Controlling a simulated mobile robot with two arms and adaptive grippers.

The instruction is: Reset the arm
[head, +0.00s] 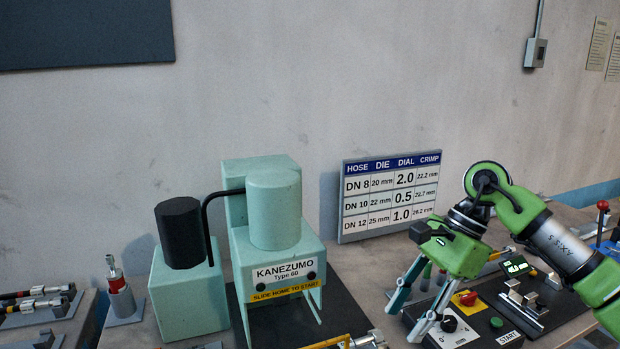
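My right arm (570,250), green and silver, comes in from the right edge. Its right gripper (405,321) points down over the control panel, with its two fingers spread apart and nothing visible between them. The fingertips reach down near the left side of the black control panel (484,340); I cannot tell whether they touch it. My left arm and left gripper are not in view.
A mint-green KANEZUMO press (275,205) stands left of my gripper. A die chart (390,195) leans by the wall. The panel has a red knob (468,298) and a START label. Fittings (522,300) and a red-knobbed lever (602,207) are at right.

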